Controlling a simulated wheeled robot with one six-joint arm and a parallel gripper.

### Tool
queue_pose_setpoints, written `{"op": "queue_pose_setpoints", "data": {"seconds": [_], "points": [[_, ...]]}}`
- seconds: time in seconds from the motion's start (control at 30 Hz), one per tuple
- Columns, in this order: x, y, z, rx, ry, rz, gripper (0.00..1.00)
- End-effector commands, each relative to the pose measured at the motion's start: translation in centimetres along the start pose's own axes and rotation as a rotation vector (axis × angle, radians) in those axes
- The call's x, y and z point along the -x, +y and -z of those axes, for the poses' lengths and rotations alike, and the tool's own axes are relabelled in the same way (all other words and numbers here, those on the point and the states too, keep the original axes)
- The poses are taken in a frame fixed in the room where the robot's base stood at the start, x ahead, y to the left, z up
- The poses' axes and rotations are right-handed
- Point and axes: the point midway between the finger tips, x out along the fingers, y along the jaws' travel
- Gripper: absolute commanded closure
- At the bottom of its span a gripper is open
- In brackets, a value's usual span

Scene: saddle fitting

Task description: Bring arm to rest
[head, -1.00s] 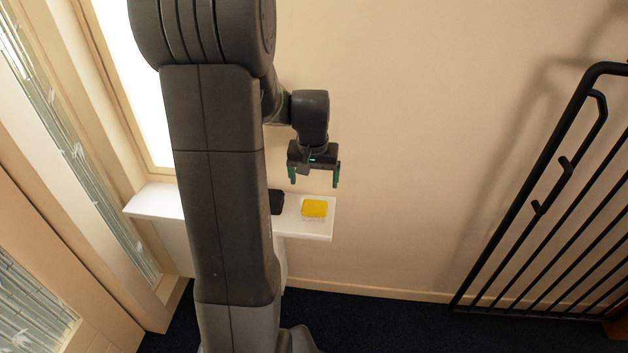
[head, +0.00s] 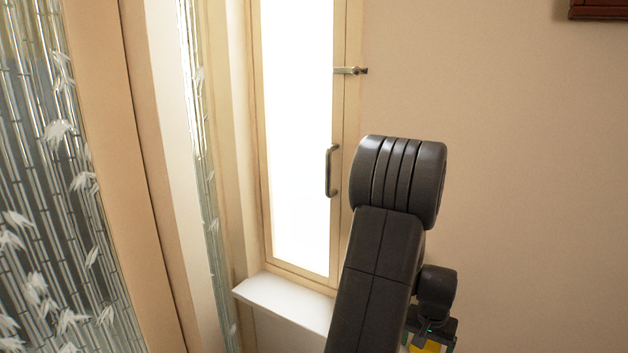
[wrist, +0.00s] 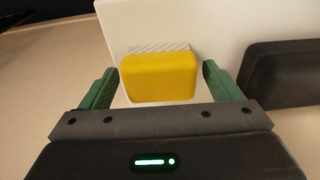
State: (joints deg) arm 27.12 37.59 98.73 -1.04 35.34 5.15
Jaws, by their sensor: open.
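My gripper (wrist: 158,88) is open in the wrist view, its two green fingers standing apart. A yellow block-like object (wrist: 160,77) with rounded corners shows between the fingers in that picture, with a gap on each side. I cannot tell how far below the fingers it is. A grey hatched patch (wrist: 158,47) shows on the white ledge (wrist: 215,25) behind it. In the head view my gripper is at the bottom edge, mostly cut off, with a bit of the yellow object (head: 428,347) beside it.
A black object (wrist: 285,73) lies on the ledge to the right in the wrist view. In the head view a narrow bright window (head: 297,140) with a handle (head: 331,171) stands left of my arm.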

Motion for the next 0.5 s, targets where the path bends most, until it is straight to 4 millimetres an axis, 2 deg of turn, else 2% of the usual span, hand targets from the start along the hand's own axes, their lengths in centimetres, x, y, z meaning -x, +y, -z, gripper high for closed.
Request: {"op": "queue_pose_setpoints", "data": {"seconds": [0.03,0.2,0.5], "points": [[1.8,0.0,0.5,0.000,0.010,0.000,0.15],[3.5,0.0,0.6,0.000,0.007,0.000,0.15],[4.0,0.0,0.7,0.000,0.005,0.000,0.15]]}}
